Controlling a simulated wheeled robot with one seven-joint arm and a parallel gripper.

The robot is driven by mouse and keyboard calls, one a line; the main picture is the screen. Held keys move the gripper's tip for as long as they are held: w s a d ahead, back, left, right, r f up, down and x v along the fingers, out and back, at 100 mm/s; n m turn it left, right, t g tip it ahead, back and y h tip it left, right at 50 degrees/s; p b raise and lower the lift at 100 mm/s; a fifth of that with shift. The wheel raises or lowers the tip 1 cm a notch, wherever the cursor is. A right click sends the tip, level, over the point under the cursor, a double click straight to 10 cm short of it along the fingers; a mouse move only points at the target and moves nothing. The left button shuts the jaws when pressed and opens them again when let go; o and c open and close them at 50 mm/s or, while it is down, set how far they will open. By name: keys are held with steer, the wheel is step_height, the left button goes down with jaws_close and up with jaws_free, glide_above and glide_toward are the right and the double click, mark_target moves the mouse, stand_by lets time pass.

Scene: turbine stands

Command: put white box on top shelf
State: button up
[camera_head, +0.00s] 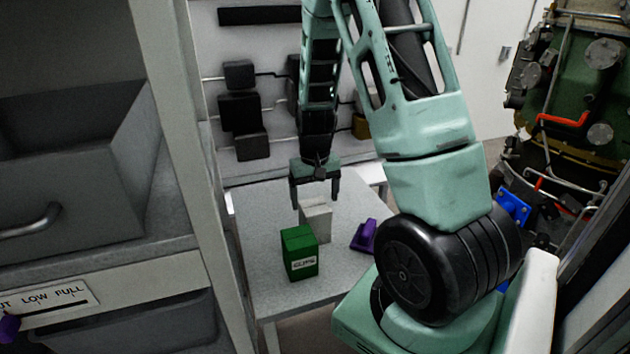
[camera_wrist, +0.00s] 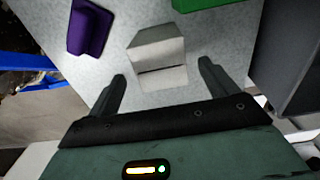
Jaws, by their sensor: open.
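The white box (camera_head: 317,222) stands on a grey table (camera_head: 262,205), partly behind a green box in the head view. My gripper (camera_head: 315,200) is open and points down just above and behind the white box. In the wrist view the white box (camera_wrist: 158,57) lies ahead of my two spread fingertips (camera_wrist: 162,70), roughly centred between them. The fingers look empty, and I cannot tell their exact height over the box. The top shelf cannot be made out for certain in either view.
The green box (camera_head: 300,253), labelled "CLIPS", stands close in front of the white box. A purple object (camera_head: 364,236) lies to its right. A grey shelf unit with bins (camera_head: 75,165) stands at the left. Turbine machinery (camera_head: 580,90) is at the right.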

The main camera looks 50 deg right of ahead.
mark_target(315, 220)
step_height(315, 220, up, 5)
steer(key=shift+r+b, duration=0.15)
steer(key=shift+b, duration=0.4)
steer(key=shift+o, duration=0.4)
steer(key=shift+r, duration=0.45)
steer(key=n+b, duration=0.1)
steer(key=n, duration=0.2)
steer(key=shift+w+r, duration=0.1)
steer(key=shift+r, duration=0.05)
steer(key=f+n, duration=0.3)
steer(key=n, duration=0.2)
steer(key=f+n, duration=0.3)
steer(key=n, duration=0.2)
steer(key=f+n+b, duration=0.1)
steer(key=f+n, duration=0.2)
steer(key=n, duration=0.2)
steer(key=shift+d+f, duration=0.2)
steer(key=shift+a+f+p, duration=0.15)
steer(key=shift+f+p, duration=0.9)
steer(key=shift+f, duration=1.55)
steer(key=c, duration=1.2)
steer(key=shift+c, duration=0.2)
